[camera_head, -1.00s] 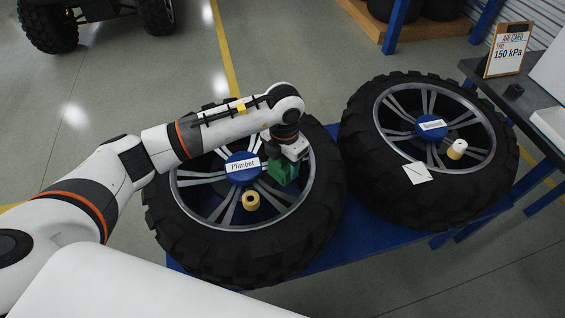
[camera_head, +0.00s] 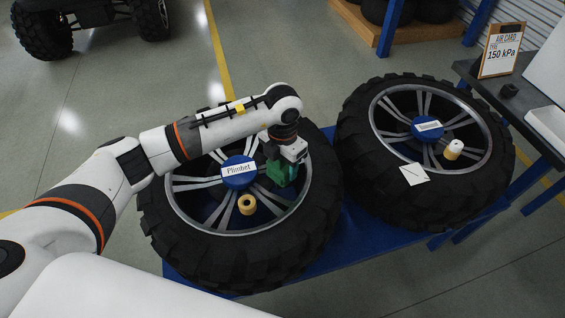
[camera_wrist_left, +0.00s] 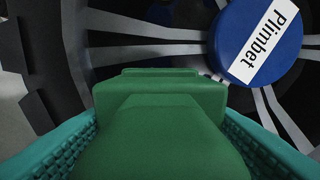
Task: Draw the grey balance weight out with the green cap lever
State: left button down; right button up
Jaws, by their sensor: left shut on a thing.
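My left gripper (camera_head: 283,174) reaches down over the right side of the left wheel's rim (camera_head: 240,231). It is shut on the green cap lever (camera_wrist_left: 150,125), a dark green block that fills the space between the teal finger pads in the left wrist view. The lever also shows under the gripper in the head view (camera_head: 276,171). I cannot make out the grey balance weight; the lever and gripper may hide it. The blue hub cap labelled "Plimbet" (camera_head: 239,180) is just left of the gripper. My right gripper is not in view.
A tan ring-shaped piece (camera_head: 247,204) sits on the left wheel below the hub. A second wheel (camera_head: 365,150) lies to the right on the blue stand (camera_head: 335,255), with a white-topped tan piece (camera_head: 453,149) and a white card (camera_head: 414,174). An air card (camera_head: 502,50) reads 150 kPa.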

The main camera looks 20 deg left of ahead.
pick_arm(q)
jog(key=shift+w+r+p, duration=0.15)
jog(key=shift+r+p, duration=0.2)
jog(key=shift+r, duration=0.4)
dwell(0.4)
jog(key=shift+r, duration=0.35)
jog(key=shift+r+p, duration=0.45)
dwell(0.5)
jog(key=shift+r+p, duration=1.45)
jog(key=shift+r, duration=0.85)
dwell(0.8)
